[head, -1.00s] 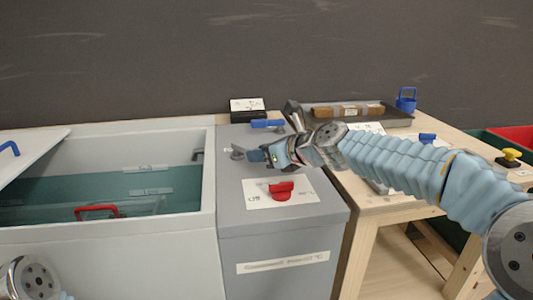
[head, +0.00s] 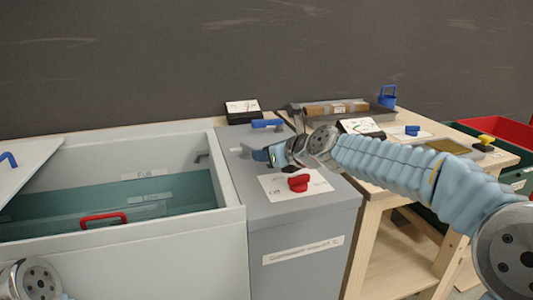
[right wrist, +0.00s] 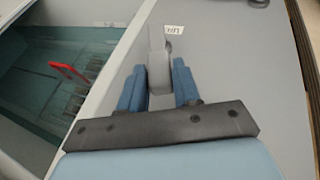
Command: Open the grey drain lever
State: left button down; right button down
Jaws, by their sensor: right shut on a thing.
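The grey drain lever (right wrist: 158,68) stands on the grey top of the cabinet beside the tank. In the right wrist view it lies between the two blue fingers of my right gripper (right wrist: 158,85), which is shut on it. In the head view my right gripper (head: 264,155) reaches in from the right and covers much of the lever (head: 246,149). A small printed label (right wrist: 174,29) lies beside the lever's far end. My left gripper is out of view; only part of my left arm shows at the lower left.
The open tank (head: 232,215) with teal water and a red handle (head: 103,219) is left of the cabinet. A red knob (head: 299,183) stands just in front of my right gripper, and a blue lever (head: 267,123) is behind it. A wooden table (head: 385,185) stands to the right.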

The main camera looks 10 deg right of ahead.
jog(key=c, duration=0.9)
grip_release()
jog(key=v, duration=1.3)
jog(key=shift+s+d+r, duration=0.1)
jog(key=shift+s+r, duration=0.05)
jog(key=shift+s, duration=0.2)
